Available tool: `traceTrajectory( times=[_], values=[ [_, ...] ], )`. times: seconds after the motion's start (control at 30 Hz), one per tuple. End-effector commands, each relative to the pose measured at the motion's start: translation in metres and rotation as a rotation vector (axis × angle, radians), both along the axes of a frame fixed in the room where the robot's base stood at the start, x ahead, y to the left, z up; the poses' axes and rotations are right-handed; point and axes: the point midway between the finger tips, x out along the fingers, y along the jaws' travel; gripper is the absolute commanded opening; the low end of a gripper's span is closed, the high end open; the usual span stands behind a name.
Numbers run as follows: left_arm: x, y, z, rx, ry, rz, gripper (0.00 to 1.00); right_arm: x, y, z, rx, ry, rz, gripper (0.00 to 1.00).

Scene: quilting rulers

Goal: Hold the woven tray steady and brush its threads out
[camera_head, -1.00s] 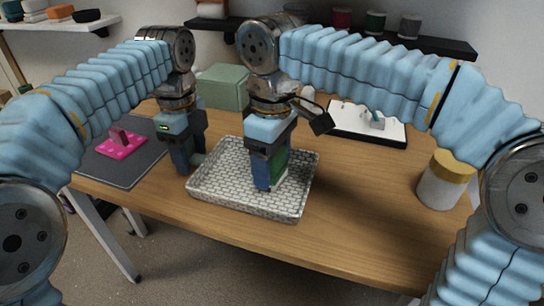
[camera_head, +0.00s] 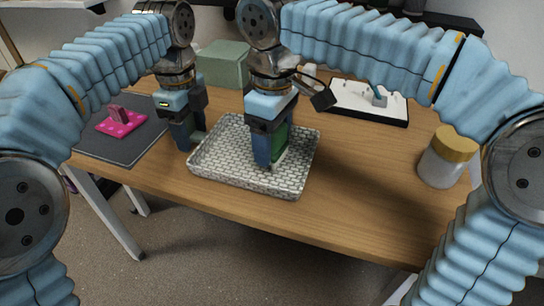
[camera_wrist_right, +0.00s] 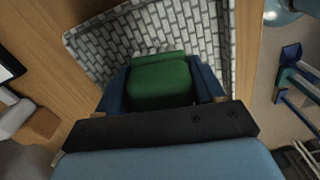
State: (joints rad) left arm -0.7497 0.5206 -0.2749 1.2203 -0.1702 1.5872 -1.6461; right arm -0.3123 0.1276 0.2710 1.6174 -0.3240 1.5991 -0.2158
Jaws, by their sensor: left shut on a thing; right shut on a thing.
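The woven tray (camera_head: 225,181), grey and white with a raised rim, lies on the wooden table in the head view; it also shows in the right wrist view (camera_wrist_right: 112,40). My left gripper (camera_head: 190,148) is shut on the tray's rim at its left back corner. My right gripper (camera_head: 267,162) is over the inside of the tray, pointing down, shut on a green brush (camera_head: 279,143). In the right wrist view the brush (camera_wrist_right: 160,80) sits between the blue fingers, its lower end at the tray's floor. Whether it touches the threads I cannot tell.
A dark mat (camera_head: 100,142) with a pink pad (camera_head: 122,123) lies at left. A green box (camera_head: 223,64) stands behind the tray. A white board with a dark edge (camera_head: 367,102) and a gold-lidded jar (camera_head: 446,156) are at right. The table front right of the tray is clear.

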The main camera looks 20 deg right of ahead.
Motion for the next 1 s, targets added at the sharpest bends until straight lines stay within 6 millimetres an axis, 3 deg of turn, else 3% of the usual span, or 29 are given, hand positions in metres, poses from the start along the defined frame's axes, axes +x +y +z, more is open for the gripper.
traceTrajectory(
  times=[0.77,1.0],
  values=[
    [0.000,0.000,0.000,0.000,0.000,0.000,0.04,0.000,0.000,-0.006,-0.001,0.001,-0.001,0.36],
    [0.000,0.000,0.000,-0.001,-0.001,0.000,0.04,-0.011,-0.017,-0.005,-0.002,0.001,-0.003,0.36]
  ],
)
